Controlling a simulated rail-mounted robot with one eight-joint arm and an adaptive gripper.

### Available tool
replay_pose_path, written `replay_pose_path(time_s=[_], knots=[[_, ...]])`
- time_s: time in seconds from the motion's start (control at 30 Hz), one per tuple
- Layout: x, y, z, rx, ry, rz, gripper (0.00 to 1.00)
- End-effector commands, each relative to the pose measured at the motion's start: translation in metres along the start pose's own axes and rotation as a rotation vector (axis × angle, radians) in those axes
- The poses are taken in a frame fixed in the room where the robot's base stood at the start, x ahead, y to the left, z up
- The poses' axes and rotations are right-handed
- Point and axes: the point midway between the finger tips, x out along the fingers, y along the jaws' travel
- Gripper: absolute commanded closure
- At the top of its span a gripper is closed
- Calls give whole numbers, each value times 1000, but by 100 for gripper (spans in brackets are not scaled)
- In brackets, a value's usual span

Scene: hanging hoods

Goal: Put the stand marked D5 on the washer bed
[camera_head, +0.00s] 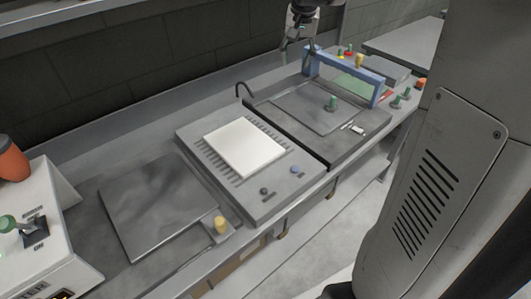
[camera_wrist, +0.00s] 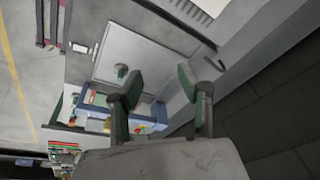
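My gripper (camera_head: 302,48) hangs above the back edge of the counter, left of the blue frame. In the wrist view my gripper (camera_wrist: 157,80) is open, with nothing between its fingers. A green-topped stand (camera_head: 332,103) is on the dark plate (camera_head: 302,108) of the right-hand unit; it also shows in the wrist view (camera_wrist: 121,71), left of the fingers. Several other stands are around: a yellow-topped one (camera_head: 221,225) by the left dark plate, another yellow one (camera_head: 359,61) behind the blue frame. No D5 mark is legible, and I cannot tell which surface is the washer bed.
A blue frame (camera_head: 345,62) rises over the right unit's far end. The middle unit carries a white plate (camera_head: 245,146). More green-topped stands (camera_head: 396,101) are at right. A white control box (camera_head: 32,235) and orange container (camera_head: 12,160) are at left. The left plate (camera_head: 155,205) is bare.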

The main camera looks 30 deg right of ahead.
Motion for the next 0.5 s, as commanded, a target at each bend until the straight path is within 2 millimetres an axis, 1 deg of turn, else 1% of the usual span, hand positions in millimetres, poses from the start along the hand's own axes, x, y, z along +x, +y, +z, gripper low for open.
replay_pose_path(time_s=[0.03,0.17,0.2,0.33,0.47,0.5], knots=[[-9,-8,19,-32,16,-10,64],[-26,-23,62,-110,57,-34,64],[-31,-27,75,-134,70,-42,64],[-42,-36,120,-211,112,-66,64],[-48,-42,164,-288,155,-92,64],[-49,-42,178,-311,167,-99,64]])
